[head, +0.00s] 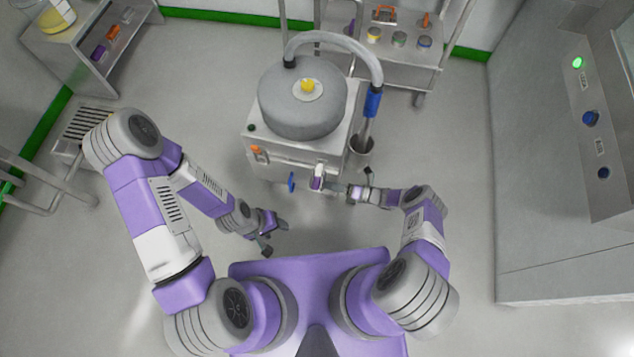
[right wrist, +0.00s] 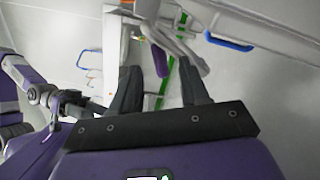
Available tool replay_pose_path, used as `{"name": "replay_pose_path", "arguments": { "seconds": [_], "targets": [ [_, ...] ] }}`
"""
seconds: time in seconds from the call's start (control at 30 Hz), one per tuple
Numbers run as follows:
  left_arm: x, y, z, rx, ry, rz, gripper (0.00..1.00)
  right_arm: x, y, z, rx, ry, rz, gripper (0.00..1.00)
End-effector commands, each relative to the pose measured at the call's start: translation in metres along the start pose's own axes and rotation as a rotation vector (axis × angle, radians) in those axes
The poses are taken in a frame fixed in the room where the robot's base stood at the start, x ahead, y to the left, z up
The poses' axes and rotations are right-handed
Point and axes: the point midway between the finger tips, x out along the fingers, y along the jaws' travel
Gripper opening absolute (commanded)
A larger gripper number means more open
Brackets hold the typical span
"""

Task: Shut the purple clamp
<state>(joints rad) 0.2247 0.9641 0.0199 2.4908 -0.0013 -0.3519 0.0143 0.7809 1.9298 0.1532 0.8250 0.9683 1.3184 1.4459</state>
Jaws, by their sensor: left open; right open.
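The purple clamp (head: 317,183) is on the front of the white cabinet under the round grey drum, with a pale part just above it. My right gripper (head: 337,188) reaches in from the right in the head view, with its fingertips close beside the clamp. I cannot tell whether they touch it. In the right wrist view the fingers of the right gripper (right wrist: 160,68) are apart. Purple patches show between them and at the top edge; I cannot tell which is the clamp. My left gripper (head: 275,237) is open and empty, low and left of the clamp.
A blue handle (head: 291,182) and an orange one (head: 254,149) are on the cabinet front (head: 285,160), left of the clamp.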

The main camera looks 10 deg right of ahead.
Motion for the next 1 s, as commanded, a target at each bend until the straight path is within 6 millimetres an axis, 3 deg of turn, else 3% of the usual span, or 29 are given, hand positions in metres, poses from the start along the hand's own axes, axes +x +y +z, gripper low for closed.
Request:
{"name": "replay_pose_path", "arguments": {
  "seconds": [0.3,0.7,1.0],
  "targets": [
    [0.000,0.000,0.000,0.000,0.000,0.000,0.57,0.048,0.000,-0.002,-0.002,0.005,0.001,0.45],
    [0.000,0.000,0.000,0.000,0.000,0.000,0.57,0.057,0.000,-0.001,-0.002,0.004,-0.001,0.45],
    [0.000,0.000,0.000,0.000,0.000,0.000,0.57,0.057,0.000,-0.001,-0.002,0.005,-0.001,0.00]
  ]
}}
